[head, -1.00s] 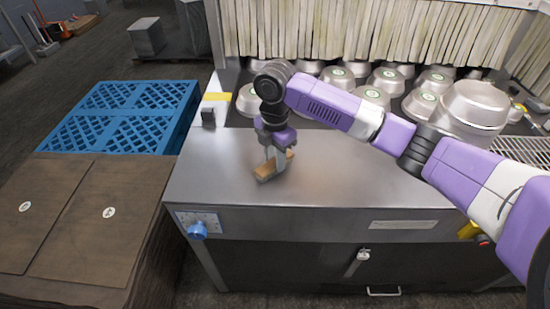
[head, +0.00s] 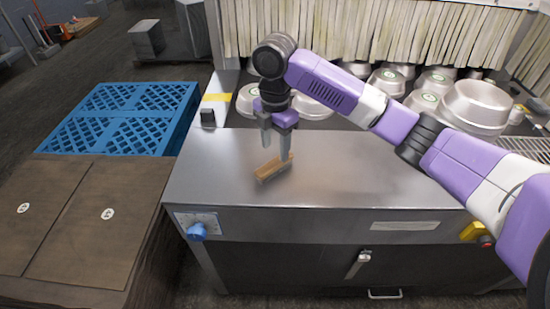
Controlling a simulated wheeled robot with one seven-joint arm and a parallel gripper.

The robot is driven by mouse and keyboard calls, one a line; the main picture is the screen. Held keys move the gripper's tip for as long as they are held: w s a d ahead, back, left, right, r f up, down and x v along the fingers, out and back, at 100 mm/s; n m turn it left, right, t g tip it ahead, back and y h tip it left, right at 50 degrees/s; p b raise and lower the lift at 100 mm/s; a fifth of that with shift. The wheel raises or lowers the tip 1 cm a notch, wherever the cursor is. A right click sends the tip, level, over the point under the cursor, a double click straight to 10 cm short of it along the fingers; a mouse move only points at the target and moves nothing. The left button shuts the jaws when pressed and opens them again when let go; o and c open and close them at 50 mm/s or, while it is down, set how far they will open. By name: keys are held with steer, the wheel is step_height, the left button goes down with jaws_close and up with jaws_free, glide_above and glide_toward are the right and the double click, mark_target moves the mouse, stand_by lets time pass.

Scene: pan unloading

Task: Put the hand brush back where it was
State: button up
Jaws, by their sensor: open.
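The hand brush (head: 270,170), a small tan wooden block shape, lies on the bare metal top of the machine (head: 350,180), left of its middle and near the front. My gripper (head: 275,153) is open and points down just above and behind the brush. Its fingers are apart, and the right fingertip overlaps the brush's right end in the picture. I cannot tell whether that finger touches it. The brush's bristles cannot be made out.
Several round metal pans (head: 420,100) sit behind, under a pale strip curtain (head: 370,30). A blue pallet (head: 125,110) and brown boxes (head: 60,260) are at left. The metal top right of the brush is clear.

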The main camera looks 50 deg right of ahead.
mark_target(275, 162)
step_height(275, 162, up, 7)
steer(key=w+a+f+m+t+y, duration=0.1)
steer(key=w+a+f+t+y, duration=0.15)
steer(key=a, duration=0.55)
steer(key=w+a+f+m+t+y, duration=0.1)
steer(key=w+a, duration=0.2)
steer(key=a, duration=0.5)
steer(key=w+a+f+t+y, duration=0.2)
steer(key=w+a, duration=0.1)
steer(key=a, duration=0.5)
steer(key=s+a+f+m+t+y, duration=0.1)
steer(key=a+m+t+y, duration=0.2)
steer(key=a+m+t, duration=0.6)
steer(key=s+d+f+m+h, duration=0.1)
steer(key=s+f+m+h, duration=0.3)
steer(key=s, duration=0.7)
steer(key=s+d+f+m+h, duration=0.25)
steer(key=s+f, duration=0.25)
steer(key=s, duration=0.7)
steer(key=s+d+r+h, duration=0.1)
steer(key=s+d+r, duration=0.2)
steer(key=s, duration=0.5)
steer(key=s+d+r+h, duration=0.1)
steer(key=s+d+r, duration=0.2)
steer(key=s, duration=0.5)
steer(key=shift+d+r+n, duration=0.4)
steer(key=shift+r+n, duration=0.05)
steer(key=shift+r, duration=0.05)
